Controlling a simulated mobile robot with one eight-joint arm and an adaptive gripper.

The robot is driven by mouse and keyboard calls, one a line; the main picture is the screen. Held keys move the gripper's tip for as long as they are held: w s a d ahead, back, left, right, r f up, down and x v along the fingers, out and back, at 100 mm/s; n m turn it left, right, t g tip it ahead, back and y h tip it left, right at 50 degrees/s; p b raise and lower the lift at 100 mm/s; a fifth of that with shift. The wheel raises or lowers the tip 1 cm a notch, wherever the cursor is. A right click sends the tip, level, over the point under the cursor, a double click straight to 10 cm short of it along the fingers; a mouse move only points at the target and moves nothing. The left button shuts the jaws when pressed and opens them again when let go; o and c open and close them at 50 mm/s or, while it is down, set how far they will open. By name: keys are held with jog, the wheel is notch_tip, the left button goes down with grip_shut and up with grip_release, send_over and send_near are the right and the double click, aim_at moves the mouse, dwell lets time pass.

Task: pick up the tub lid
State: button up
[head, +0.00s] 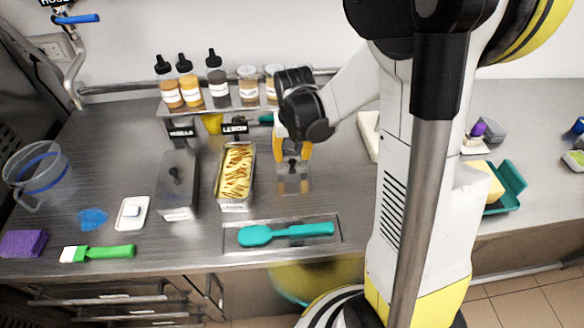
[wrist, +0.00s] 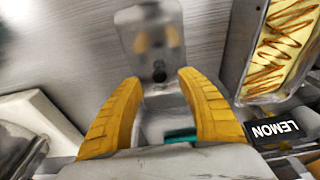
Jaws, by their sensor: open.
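A shiny metal tub lid (head: 293,185) with a small dark knob lies on the counter, just right of the open lemon tub (head: 235,202). My gripper (head: 292,159) points down over the lid, its yellow fingers apart on either side of the knob. In the wrist view the lid (wrist: 150,18) lies beyond the fingertips, with the knob seen between the open fingers (wrist: 158,78). The fingers hold nothing. I cannot tell how far they are above the lid. The lid's rear part is hidden behind my gripper in the head view.
A covered metal tub (head: 178,198) stands left of the lemon tub. A teal spatula (head: 285,234) lies on a tray in front. Bottles and jars (head: 217,88) stand on a shelf behind. A white board (head: 368,135) is to the right. Bare counter lies between lid and tray.

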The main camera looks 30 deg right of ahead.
aim_at(292, 161)
jog(key=f, duration=0.1)
jog(key=f+b, duration=0.1)
jog(key=f, duration=0.2)
jog(key=shift+w+d, duration=0.25)
jog(key=shift+w, duration=0.15)
jog(key=shift+r, duration=0.1)
grip_shut()
